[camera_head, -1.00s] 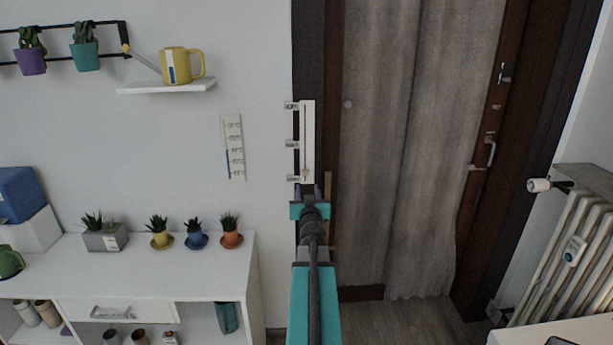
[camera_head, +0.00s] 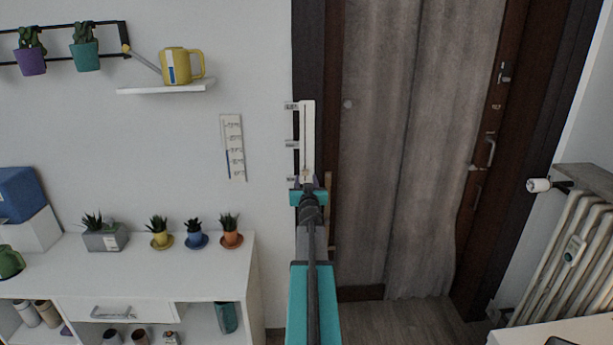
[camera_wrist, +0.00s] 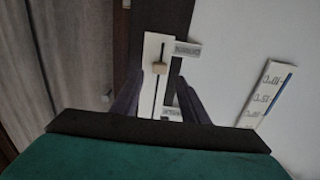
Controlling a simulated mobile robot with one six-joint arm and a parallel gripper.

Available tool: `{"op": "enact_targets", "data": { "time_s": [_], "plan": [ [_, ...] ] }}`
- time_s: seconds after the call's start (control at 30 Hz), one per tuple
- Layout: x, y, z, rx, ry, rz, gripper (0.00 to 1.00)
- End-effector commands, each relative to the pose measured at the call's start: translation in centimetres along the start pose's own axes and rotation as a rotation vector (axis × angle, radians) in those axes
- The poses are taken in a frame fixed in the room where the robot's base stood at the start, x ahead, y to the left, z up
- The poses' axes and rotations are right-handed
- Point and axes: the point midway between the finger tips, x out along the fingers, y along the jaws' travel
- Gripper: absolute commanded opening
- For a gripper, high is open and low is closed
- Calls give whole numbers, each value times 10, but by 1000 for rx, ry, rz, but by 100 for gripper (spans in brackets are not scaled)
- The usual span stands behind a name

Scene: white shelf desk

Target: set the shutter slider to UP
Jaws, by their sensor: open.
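The shutter slider is a tall white plate (camera_head: 308,135) with a vertical slot, mounted on the dark door frame. Label tabs stick out on its left side, the top one (camera_head: 291,105) reading UP. In the upside-down wrist view the plate (camera_wrist: 150,50) shows its small beige knob (camera_wrist: 160,68) close to the label (camera_wrist: 187,48) at the lower end of the slot. My gripper (camera_wrist: 159,80) is open, with one dark finger on each side of the slot and the knob between the tips. Contact with the knob cannot be told. In the head view my gripper (camera_head: 308,187) covers the plate's lower end.
A thermometer-like strip (camera_head: 233,147) hangs on the wall left of the slider. A grey curtain (camera_head: 400,150) hangs to the right. A white shelf desk (camera_head: 150,270) with potted plants stands at lower left. The wall around the slider is clear.

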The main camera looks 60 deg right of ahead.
Motion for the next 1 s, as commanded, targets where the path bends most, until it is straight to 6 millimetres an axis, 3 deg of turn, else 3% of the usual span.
{"op": "enact_targets", "data": {
  "time_s": [0.5, 0.97, 1.0],
  "plan": [
    [40, 0, 0, 0, 0, 0, 41],
    [44, 0, 0, 0, 0, 0, 41],
    [44, 0, 0, 0, 0, 0, 37]
  ]
}}
